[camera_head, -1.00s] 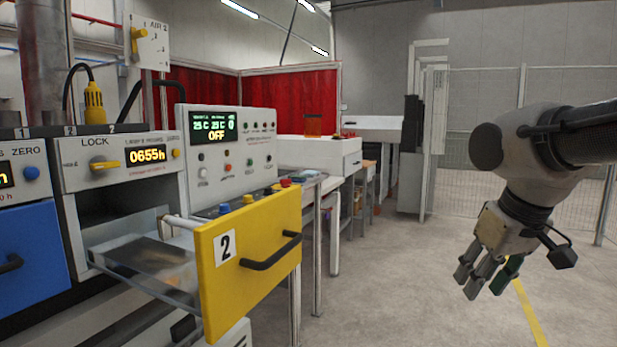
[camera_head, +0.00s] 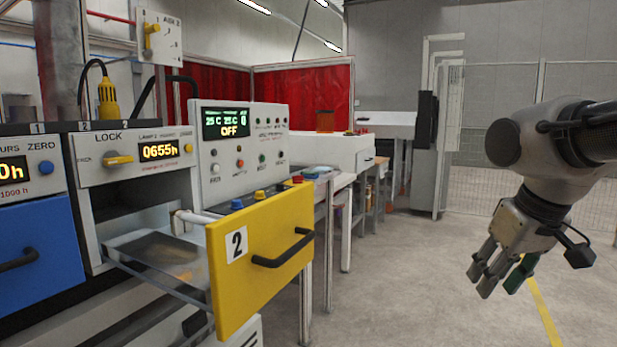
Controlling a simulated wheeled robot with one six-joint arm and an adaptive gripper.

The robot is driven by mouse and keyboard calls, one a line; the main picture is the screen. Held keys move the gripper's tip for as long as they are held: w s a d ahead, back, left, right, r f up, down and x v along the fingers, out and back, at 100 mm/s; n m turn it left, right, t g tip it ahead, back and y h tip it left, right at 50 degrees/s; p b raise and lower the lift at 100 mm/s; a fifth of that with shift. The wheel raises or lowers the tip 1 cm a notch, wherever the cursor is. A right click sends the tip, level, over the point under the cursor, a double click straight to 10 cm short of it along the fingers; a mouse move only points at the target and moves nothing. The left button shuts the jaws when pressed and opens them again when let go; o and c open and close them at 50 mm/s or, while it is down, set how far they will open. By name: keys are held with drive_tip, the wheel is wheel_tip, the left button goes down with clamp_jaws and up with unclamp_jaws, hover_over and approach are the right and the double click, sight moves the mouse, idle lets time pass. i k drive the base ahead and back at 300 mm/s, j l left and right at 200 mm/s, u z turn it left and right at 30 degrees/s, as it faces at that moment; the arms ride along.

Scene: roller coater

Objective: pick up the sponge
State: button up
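I cannot make out a sponge for certain in this view. My gripper (camera_head: 503,277) hangs at the right over open floor, fingers pointing down and left, well apart from the benches. A dark green piece (camera_head: 521,273) shows beside its grey fingers; I cannot tell whether it is part of the gripper or something held. How far the fingers are closed is unclear. A small blue item (camera_head: 318,170) lies on the bench behind the yellow drawer, too small to identify.
The yellow drawer (camera_head: 262,262) marked 2 stands pulled out at the left, with a closed blue drawer (camera_head: 38,250) beside it. A control panel (camera_head: 238,150) reads OFF. A white machine (camera_head: 330,150) stands farther back. The floor (camera_head: 400,290) between drawer and gripper is clear.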

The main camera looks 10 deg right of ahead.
sight(314, 175)
drive_tip(key=i+l+u, duration=0.15)
drive_tip(key=i+l, duration=0.2)
drive_tip(key=i, duration=0.5)
drive_tip(key=i+l+u, duration=0.15)
drive_tip(key=i+l, duration=0.35)
drive_tip(key=i, duration=0.4)
drive_tip(key=i+l+u, duration=0.15)
drive_tip(key=i+l, duration=0.4)
drive_tip(key=i, duration=0.25)
drive_tip(key=i+l+u, duration=0.2)
drive_tip(key=i+l, duration=0.5)
drive_tip(key=i, duration=0.1)
